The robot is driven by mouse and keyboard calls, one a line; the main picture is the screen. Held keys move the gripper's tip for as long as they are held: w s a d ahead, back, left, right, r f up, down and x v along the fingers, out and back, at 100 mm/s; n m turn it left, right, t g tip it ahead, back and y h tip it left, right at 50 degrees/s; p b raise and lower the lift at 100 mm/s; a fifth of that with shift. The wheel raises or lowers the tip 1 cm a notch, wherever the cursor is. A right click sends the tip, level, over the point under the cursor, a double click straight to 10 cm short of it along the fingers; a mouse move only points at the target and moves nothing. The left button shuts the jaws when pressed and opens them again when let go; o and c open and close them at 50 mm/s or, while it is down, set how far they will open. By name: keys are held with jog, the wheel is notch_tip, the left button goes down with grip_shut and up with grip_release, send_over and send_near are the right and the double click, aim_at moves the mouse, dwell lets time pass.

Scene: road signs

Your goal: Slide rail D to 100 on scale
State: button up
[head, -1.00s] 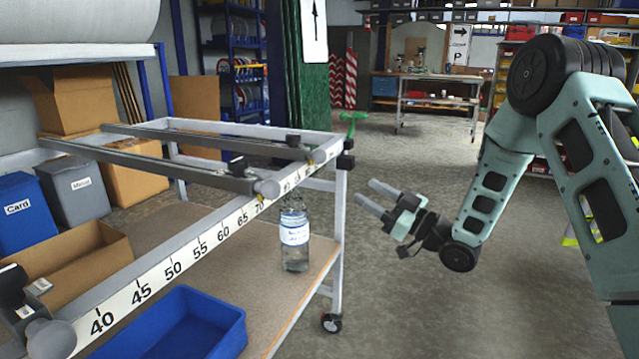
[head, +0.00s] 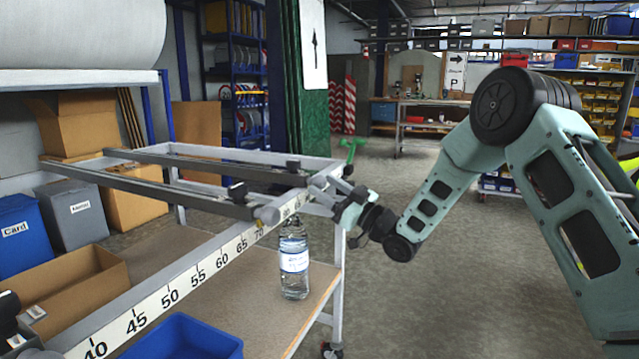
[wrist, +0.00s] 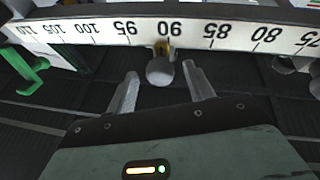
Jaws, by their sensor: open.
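The white scale (head: 196,274) runs along the table's front edge; its numbers show upside down in the wrist view (wrist: 210,33). The far rail (head: 215,167) ends at a grey round knob (wrist: 160,71), with a yellowish pointer at about 90 on the scale. I cannot read any rail letter. My gripper (head: 318,189) is open at the far rail's knob. In the wrist view my gripper's fingertips (wrist: 160,74) stand on either side of that knob, with gaps showing.
A green clamp (head: 352,148) sits at the table's far right corner, beyond the high numbers. A bottle (head: 294,262) and a blue tray (head: 185,340) are on the lower shelf. Another knob (head: 40,354) is near 40. Floor to the right is clear.

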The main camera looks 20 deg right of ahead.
jog(key=shift+x, duration=1.35)
grip_shut()
jog(key=w+d+b, duration=0.1)
jog(key=w+d, duration=0.5)
jog(key=w, duration=0.1)
grip_release()
jog(key=shift+d, duration=0.1)
